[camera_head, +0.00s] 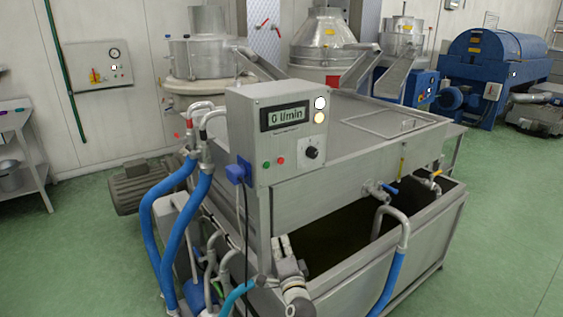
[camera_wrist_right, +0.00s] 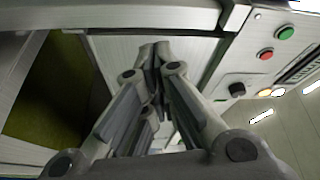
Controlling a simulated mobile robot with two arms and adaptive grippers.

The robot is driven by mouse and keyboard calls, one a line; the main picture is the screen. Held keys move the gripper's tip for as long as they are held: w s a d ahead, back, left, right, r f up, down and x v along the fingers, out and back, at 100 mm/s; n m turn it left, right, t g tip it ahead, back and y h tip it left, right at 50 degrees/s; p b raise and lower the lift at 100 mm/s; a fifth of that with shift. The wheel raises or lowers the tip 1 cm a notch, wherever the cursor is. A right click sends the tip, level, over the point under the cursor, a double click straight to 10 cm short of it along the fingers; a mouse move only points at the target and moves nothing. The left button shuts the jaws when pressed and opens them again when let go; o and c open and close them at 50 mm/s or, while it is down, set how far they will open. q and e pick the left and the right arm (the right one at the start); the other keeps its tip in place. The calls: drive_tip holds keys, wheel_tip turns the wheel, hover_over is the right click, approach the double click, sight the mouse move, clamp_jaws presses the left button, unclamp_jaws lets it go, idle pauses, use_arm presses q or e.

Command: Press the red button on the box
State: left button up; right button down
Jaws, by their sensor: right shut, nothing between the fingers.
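The grey control box (camera_head: 252,130) stands on the near corner of the steel tank. Its front has a display reading "0 l/min", a black knob (camera_head: 312,152), a green button (camera_head: 266,165) and the red button (camera_head: 281,160). My right gripper (camera_head: 281,243) is below the box, in front of the tank, apart from the red button. In the right wrist view its fingers (camera_wrist_right: 154,52) are shut and empty. The red button also shows there (camera_wrist_right: 266,53), right of the fingertips, beside the green button (camera_wrist_right: 286,33). My left gripper is not in view.
Blue hoses (camera_head: 180,220) and a blue plug (camera_head: 238,172) are left of the box. The steel tank (camera_head: 330,205) with an open dark basin (camera_head: 350,240) lies below and right. A wall panel (camera_head: 104,65) has another red control. Green floor is free at right.

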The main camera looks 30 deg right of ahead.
sight(281, 161)
drive_tip(key=s+d+r+m+h, duration=0.1)
drive_tip(key=d+r+m+h, duration=0.3)
drive_tip(key=r, duration=0.6)
drive_tip(key=s+d+r+m+h, duration=0.1)
drive_tip(key=d+r+m+h, duration=0.2)
drive_tip(key=r+m, duration=0.3)
wheel_tip(281, 161, up, 4)
drive_tip(key=shift+s+d+t+h, duration=0.2)
drive_tip(key=shift+d+t+h, duration=0.2)
drive_tip(key=shift+d, duration=0.3)
drive_tip(key=shift+w+a+b, duration=0.2)
drive_tip(key=shift+w+b, duration=0.9)
drive_tip(key=shift+w, duration=1.15)
drive_tip(key=shift+w+a+b, duration=0.2)
drive_tip(key=shift+w+b, duration=0.9)
drive_tip(key=shift+w, duration=1.1)
drive_tip(key=shift+w+f, duration=0.1)
drive_tip(key=shift+w+b, duration=0.3)
drive_tip(key=shift+b, duration=0.05)
